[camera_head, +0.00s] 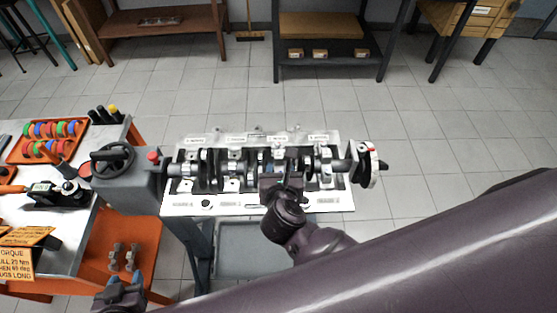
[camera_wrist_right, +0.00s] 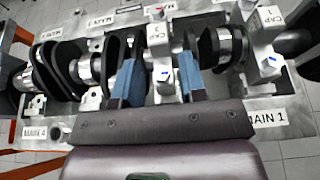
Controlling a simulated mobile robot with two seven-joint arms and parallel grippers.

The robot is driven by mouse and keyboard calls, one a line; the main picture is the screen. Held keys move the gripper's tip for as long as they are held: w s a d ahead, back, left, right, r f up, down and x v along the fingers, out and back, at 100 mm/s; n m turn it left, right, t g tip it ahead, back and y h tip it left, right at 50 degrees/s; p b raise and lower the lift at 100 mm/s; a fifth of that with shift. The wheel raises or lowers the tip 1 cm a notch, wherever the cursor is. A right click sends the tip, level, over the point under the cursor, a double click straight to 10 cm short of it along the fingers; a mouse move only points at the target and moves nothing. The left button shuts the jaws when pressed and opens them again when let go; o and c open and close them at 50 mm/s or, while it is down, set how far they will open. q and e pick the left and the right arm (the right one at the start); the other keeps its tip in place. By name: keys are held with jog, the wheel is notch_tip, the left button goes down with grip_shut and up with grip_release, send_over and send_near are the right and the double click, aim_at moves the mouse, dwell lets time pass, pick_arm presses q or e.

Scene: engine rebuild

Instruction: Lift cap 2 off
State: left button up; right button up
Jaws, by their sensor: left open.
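In the head view my right gripper (camera_head: 284,178) is over the engine block (camera_head: 330,202) and hides much of the cap. My left gripper (camera_head: 121,290) is open and empty at the lower left, low beside the orange cart.
Another cap (camera_wrist_right: 262,45) stands to the right on the crankshaft, near the MAIN 1 label. The steel-topped cart (camera_head: 85,225) at left carries tools and coloured rings. Two metal parts (camera_head: 124,257) lie on its orange lower shelf. A grey tray (camera_head: 240,262) is below the block.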

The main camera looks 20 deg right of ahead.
aim_at(279, 160)
jog(key=shift+x, duration=2.5)
jog(key=c, duration=0.6)
grip_shut()
